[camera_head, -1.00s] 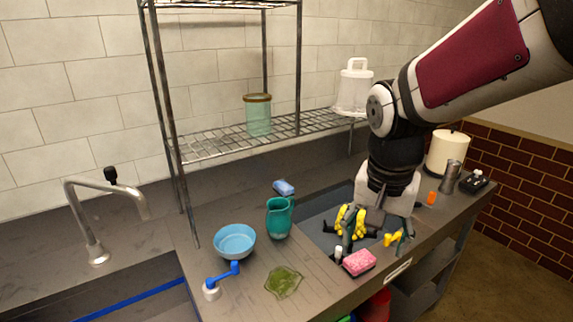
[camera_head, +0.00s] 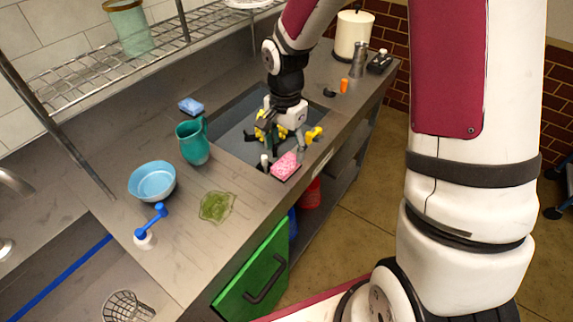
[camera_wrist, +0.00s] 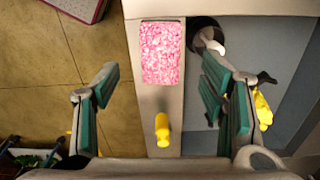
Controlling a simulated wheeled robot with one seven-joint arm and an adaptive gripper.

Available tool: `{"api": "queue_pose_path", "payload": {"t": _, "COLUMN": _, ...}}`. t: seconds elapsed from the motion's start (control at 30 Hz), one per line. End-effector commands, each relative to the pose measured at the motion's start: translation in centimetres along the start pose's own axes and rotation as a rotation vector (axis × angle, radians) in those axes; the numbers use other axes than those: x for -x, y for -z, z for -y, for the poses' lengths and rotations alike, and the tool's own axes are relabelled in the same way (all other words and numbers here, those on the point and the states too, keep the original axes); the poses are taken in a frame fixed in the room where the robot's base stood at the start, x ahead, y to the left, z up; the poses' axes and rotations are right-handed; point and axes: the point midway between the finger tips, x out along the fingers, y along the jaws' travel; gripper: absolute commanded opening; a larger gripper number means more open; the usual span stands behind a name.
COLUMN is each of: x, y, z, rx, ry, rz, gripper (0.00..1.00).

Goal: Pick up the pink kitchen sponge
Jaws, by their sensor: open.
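The pink kitchen sponge (camera_head: 286,165) lies near the front edge of the counter, beside the sunken basin. In the wrist view the pink sponge (camera_wrist: 162,52) lies flat on the counter strip, ahead of the fingertips and between their lines. My gripper (camera_head: 277,148) is just behind the sponge and above the counter. Whether the fingers are level with the sponge's height is hard to tell.
A yellow object (camera_wrist: 162,130) lies on the strip between the fingers. A small white-topped item (camera_head: 264,162) stands left of the sponge. A teal pitcher (camera_head: 193,142), blue bowl (camera_head: 152,181) and green cloth-like piece (camera_head: 216,206) are farther left. Open floor (camera_wrist: 35,45) lies beyond the counter edge.

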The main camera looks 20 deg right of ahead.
Motion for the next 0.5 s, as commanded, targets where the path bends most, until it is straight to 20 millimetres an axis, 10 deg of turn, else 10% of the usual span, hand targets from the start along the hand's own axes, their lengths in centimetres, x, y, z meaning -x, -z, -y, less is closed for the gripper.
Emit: {"api": "queue_pose_path", "payload": {"t": 0.5, "x": -5.0, "y": 0.5, "z": 0.0, "rx": 0.002, "ry": -0.002, "rz": 0.003, "gripper": 0.65}}
